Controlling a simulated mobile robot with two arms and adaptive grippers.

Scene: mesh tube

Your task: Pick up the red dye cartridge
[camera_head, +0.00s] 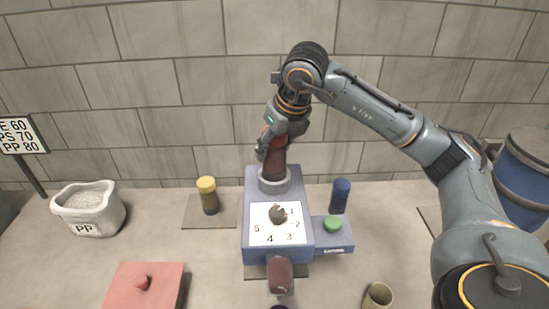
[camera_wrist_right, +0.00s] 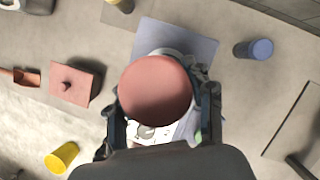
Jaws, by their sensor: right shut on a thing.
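The red dye cartridge (camera_head: 274,165) is a dark red upright cylinder. Its lower end is at the grey ring (camera_head: 275,181) on top of the blue machine (camera_head: 257,184); I cannot tell whether it is seated in the ring or just above it. My right gripper (camera_head: 270,143) comes from above and is shut on the cartridge's upper part. In the right wrist view the cartridge's round red top (camera_wrist_right: 155,88) fills the space between the two fingers and hides most of the ring. My left gripper is not in view.
The machine carries a numbered dial panel (camera_head: 262,235) and a green button (camera_head: 332,224). A yellow-topped cartridge (camera_head: 207,196) stands left, a blue one (camera_head: 340,195) right. A PP sack (camera_head: 87,210), red lidded box (camera_head: 142,288) and beige cup (camera_head: 378,297) stand around. A block wall is behind.

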